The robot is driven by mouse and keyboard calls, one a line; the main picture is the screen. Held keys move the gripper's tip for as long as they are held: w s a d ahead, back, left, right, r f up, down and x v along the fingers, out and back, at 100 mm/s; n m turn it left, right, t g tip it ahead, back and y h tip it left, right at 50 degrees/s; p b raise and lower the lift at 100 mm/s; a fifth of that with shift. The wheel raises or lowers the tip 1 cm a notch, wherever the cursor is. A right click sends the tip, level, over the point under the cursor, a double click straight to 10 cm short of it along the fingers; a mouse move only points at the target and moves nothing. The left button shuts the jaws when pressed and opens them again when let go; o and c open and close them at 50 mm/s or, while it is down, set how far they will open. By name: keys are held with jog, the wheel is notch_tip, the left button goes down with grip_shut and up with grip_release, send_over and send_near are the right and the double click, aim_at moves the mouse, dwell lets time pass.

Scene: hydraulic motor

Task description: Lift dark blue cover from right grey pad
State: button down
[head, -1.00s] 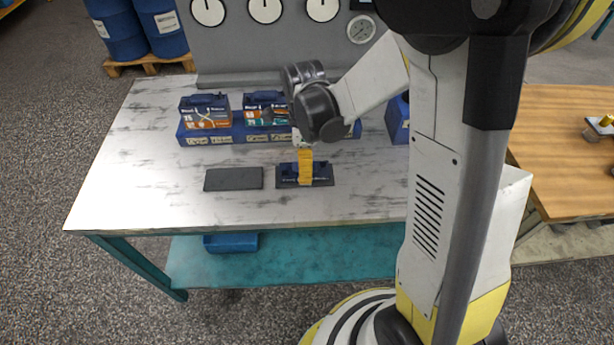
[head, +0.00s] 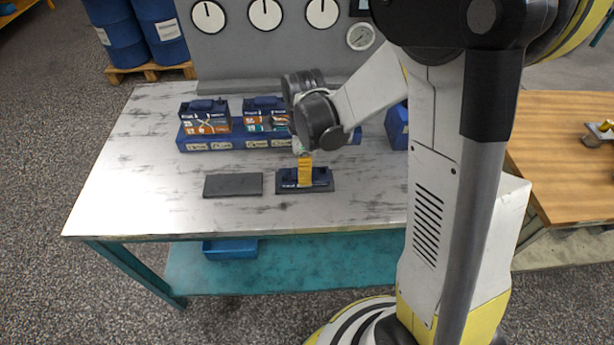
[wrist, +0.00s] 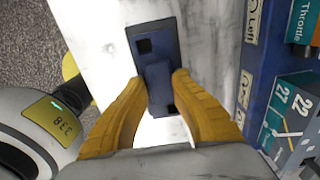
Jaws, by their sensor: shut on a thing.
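The dark blue cover (head: 289,179) is at the right grey pad (head: 284,191) on the bench. It looks level, and I cannot tell whether it touches the pad. My gripper (head: 305,180), with yellow fingers, comes down from above and is shut on the cover's raised middle part. In the wrist view, the fingertips of my gripper (wrist: 161,82) press on both sides of the narrow handle of the cover (wrist: 146,44), which has square dark openings. The cover hides most of the right pad. The left grey pad (head: 233,185) is bare.
A long blue rack (head: 212,143) with two boxes of labelled parts (head: 206,118) stands behind the pads. A blue container (head: 397,127) is to its right. Gauges (head: 265,14) are on the back panel. The bench's left side is clear.

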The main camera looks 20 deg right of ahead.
notch_tip(320, 180, up, 12)
jog(key=p, duration=0.9)
jog(key=shift+r, duration=0.15)
dwell(0.8)
